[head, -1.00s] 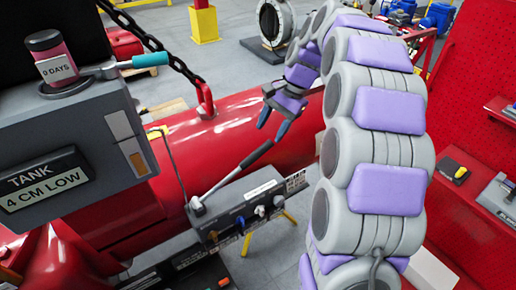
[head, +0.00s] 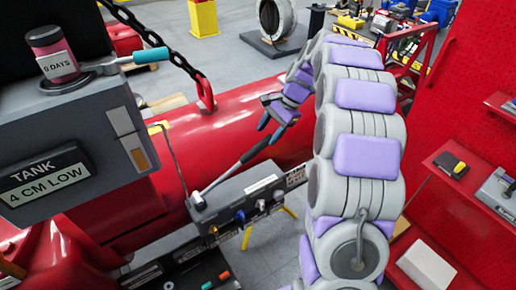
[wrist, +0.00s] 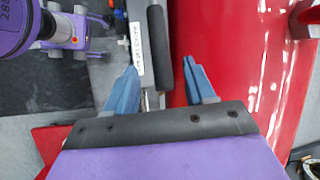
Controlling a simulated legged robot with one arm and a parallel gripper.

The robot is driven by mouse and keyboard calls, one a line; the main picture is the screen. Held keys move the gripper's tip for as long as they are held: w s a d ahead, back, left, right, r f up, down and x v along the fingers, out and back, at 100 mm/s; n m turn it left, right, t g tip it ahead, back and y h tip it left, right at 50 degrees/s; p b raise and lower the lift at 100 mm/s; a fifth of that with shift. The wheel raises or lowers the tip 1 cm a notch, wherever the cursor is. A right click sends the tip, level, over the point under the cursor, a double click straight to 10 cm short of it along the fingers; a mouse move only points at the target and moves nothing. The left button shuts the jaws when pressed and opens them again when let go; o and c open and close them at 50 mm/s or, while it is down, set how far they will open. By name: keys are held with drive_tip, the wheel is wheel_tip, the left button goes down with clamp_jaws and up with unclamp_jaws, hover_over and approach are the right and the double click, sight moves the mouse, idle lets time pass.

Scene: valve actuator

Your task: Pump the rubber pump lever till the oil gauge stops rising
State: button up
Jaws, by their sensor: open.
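The pump lever is a metal rod with a black rubber grip (head: 256,150), rising to the right from its pivot on the grey pump box (head: 250,207). My gripper (head: 270,130) is open close to the grip's upper end in the head view. Contact cannot be told.
A large red cylinder (head: 245,110) lies behind the lever. A chain (head: 165,50) hangs to its lug. A jar labelled "0 DAYS" (head: 55,55) stands on the panel. Red shelves (head: 450,190) and a red wall are at the right.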

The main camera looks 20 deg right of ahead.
sight(261, 144)
drive_tip(key=x, duration=0.7)
drive_tip(key=shift+w+a+f, duration=0.1)
drive_tip(key=shift+a+f, duration=0.1)
drive_tip(key=shift+f, duration=0.1)
clamp_jaws()
